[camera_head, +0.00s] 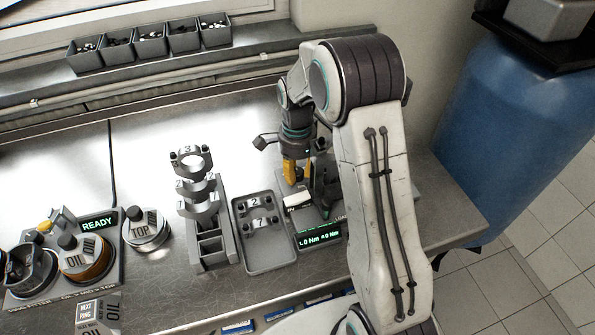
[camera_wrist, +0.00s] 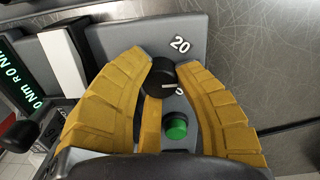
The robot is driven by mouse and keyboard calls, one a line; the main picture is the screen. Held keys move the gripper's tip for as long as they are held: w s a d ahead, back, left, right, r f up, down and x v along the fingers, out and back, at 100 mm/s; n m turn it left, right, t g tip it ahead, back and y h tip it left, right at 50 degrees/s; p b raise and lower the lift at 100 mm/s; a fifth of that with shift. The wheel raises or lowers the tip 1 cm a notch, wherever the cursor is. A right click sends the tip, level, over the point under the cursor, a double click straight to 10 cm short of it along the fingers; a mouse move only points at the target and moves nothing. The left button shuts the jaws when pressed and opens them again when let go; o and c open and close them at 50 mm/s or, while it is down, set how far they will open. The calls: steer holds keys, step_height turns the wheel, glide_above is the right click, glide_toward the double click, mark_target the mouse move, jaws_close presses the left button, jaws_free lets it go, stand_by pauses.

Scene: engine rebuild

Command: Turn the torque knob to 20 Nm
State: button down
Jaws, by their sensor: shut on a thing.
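The torque knob (camera_wrist: 163,78) is a small black cylinder with a white pointer line. In the wrist view my gripper (camera_wrist: 164,68) has its yellow fingers closed on both sides of it. The pointer line points towards the right of the picture, not at the white "20" mark (camera_wrist: 180,45) above. Another mark ending in 0 is partly hidden below the knob. A green button (camera_wrist: 177,126) sits between the fingers. In the head view my gripper (camera_head: 290,171) is down at the grey unit, and the knob is hidden. The green display (camera_head: 320,237) appears to read L 0 Nm R 0 Nm.
A grey tray (camera_head: 285,257) with numbered caps lies left of the unit. A TOP piece (camera_head: 146,229) and a READY fixture (camera_head: 98,222) are farther left. A blue barrel (camera_head: 510,130) stands at right.

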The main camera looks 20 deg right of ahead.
mark_target(297, 170)
steer(key=shift+f+n+b, duration=0.35)
steer(key=shift+n+b, duration=0.35)
steer(key=shift+b, duration=0.25)
steer(key=shift+r+n+b, duration=0.25)
steer(key=shift+n+b, duration=0.3)
steer(key=shift+n, duration=0.95)
steer(key=c, duration=0.9)
jaws_free()
steer(key=shift+r, duration=0.1)
step_height(297, 170, up, 12)
steer(key=shift+w+f, duration=0.1)
